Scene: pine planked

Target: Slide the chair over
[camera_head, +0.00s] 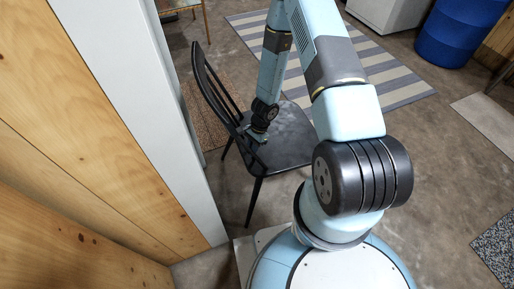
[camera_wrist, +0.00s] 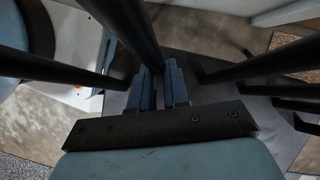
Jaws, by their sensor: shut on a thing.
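A black wooden chair (camera_head: 285,137) with a spindle back stands upright on the floor left of the middle in the head view. My gripper (camera_head: 258,133) is down at the rear of its seat, beside the chair's back. In the wrist view, my gripper (camera_wrist: 164,80) has its two blue fingers close together at a dark spindle of the chair (camera_wrist: 135,30). The gripper is shut on the chair. The exact contact is partly hidden by the fingers, and my arm hides part of the seat's right side in the head view.
A white-edged pine wall (camera_head: 110,120) stands close on the chair's left. A brown mat (camera_head: 207,110) lies behind it and a striped rug (camera_head: 385,70) lies beyond. A blue barrel (camera_head: 455,35) and a white cabinet (camera_head: 385,12) stand at the back right. Bare floor is free at right.

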